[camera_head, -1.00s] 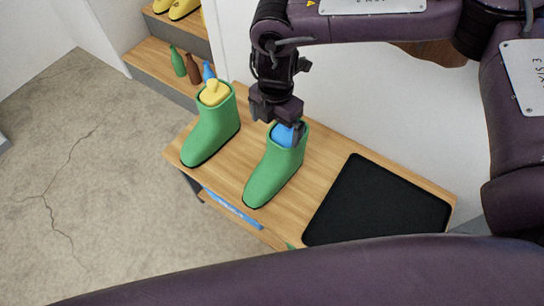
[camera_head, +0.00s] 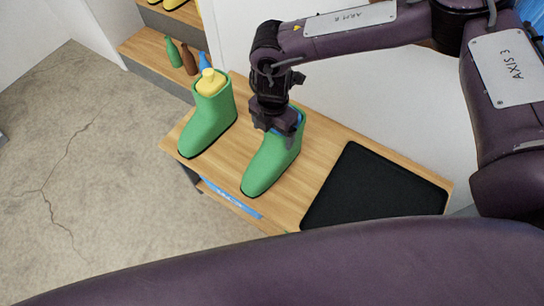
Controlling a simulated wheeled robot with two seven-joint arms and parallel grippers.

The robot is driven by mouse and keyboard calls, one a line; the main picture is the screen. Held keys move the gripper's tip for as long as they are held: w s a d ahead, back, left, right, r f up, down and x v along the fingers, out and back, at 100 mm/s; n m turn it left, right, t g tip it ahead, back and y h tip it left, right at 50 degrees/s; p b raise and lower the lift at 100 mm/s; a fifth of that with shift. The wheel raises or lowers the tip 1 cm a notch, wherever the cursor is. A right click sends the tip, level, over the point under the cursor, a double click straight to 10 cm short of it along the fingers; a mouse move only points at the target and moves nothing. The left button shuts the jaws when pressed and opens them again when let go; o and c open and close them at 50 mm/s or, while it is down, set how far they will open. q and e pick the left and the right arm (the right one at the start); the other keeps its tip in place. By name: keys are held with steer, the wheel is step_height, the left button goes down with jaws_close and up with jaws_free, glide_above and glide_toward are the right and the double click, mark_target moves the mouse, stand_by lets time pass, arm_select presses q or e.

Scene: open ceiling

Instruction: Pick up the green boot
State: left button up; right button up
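Two green boots stand on a wooden bench. The right-hand boot (camera_head: 268,168) has something blue (camera_head: 300,118) in its opening. The left-hand boot (camera_head: 207,127) has a yellow object (camera_head: 209,82) sticking out of its top. My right gripper (camera_head: 281,126) points down at the top of the right-hand boot, over its opening. Its fingertips are hidden, so I cannot tell whether they are open or shut, or touching the boot. My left gripper is not in view.
A black tray (camera_head: 375,190) lies on the wooden bench (camera_head: 312,160), right of the boots. Behind at left, a stepped shelf (camera_head: 150,50) holds a green bottle (camera_head: 173,53), a brown bottle (camera_head: 189,60) and a blue one (camera_head: 205,63). Cracked floor (camera_head: 75,160) lies open at left.

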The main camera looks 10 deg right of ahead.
steer(key=c, duration=0.9)
steer(key=shift+c, duration=0.2)
steer(key=shift+r, duration=0.15)
